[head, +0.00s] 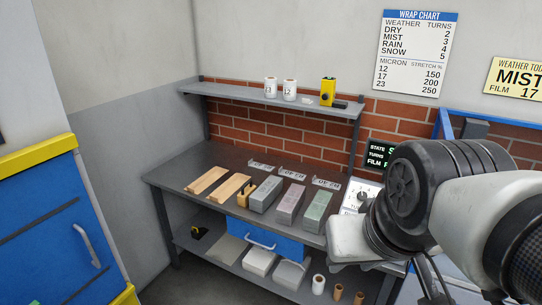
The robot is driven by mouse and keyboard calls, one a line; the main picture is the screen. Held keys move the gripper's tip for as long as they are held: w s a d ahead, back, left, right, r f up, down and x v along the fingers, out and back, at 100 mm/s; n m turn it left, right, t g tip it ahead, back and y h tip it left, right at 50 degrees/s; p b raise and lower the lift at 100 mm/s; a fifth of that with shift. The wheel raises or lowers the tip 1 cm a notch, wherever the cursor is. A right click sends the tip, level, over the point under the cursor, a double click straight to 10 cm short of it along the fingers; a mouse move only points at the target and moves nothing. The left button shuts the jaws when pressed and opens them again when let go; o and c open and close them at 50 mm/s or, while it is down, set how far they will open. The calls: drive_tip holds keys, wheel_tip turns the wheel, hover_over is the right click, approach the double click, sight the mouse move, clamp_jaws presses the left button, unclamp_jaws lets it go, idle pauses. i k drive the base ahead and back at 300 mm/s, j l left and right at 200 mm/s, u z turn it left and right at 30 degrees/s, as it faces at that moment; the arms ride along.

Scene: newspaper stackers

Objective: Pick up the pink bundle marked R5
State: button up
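No clearly pink bundle and no readable R5 mark show in the head view. Three wrapped blocks stand side by side on the dark workbench (222,155): a grey block (266,194), a faintly pinkish-grey block (290,204) in the middle and a grey-green block (317,210) on the right. I cannot tell whether any of them is the R5 bundle. My arm fills the right side and hides part of the bench's right end. My gripper's fingers are not in view.
Two wooden pieces (207,180) lie left of the blocks. A control box (360,194) stands right of them, near my arm. A shelf (235,95) overhangs the bench's back. A blue drawer (262,241) and a lower shelf are below. A blue cabinet (45,225) stands left.

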sight(286, 211)
drive_tip(key=i+z, duration=0.2)
drive_tip(key=z, duration=1.1)
drive_tip(key=i+j+z, duration=0.1)
drive_tip(key=j+z, duration=0.7)
drive_tip(key=j+u, duration=0.2)
drive_tip(key=j, duration=0.4)
drive_tip(key=i+j+u, duration=0.2)
drive_tip(key=j, duration=0.4)
drive_tip(key=j+u, duration=0.7)
